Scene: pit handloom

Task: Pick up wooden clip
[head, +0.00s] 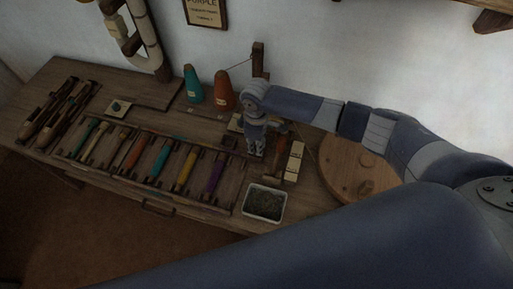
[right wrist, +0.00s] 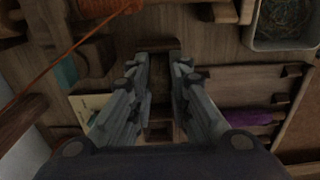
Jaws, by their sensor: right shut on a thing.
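My right gripper (head: 256,150) points down at the right part of the wooden bench, just behind and right of the rack of coloured bobbins. In the right wrist view its two fingers (right wrist: 160,95) are shut on a small brown wooden piece, the wooden clip (right wrist: 160,78). The fingers hide much of the clip. In the head view the gripper covers it, so I cannot tell whether it still touches the bench. My left gripper is not in view.
The bobbin rack (head: 113,176) lies left of the gripper. A tray of dark bits (head: 264,203) stands in front, a round wooden board (head: 350,168) at right. Orange (head: 224,92) and teal (head: 192,84) thread cones stand behind. Shuttles (head: 62,112) lie at far left.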

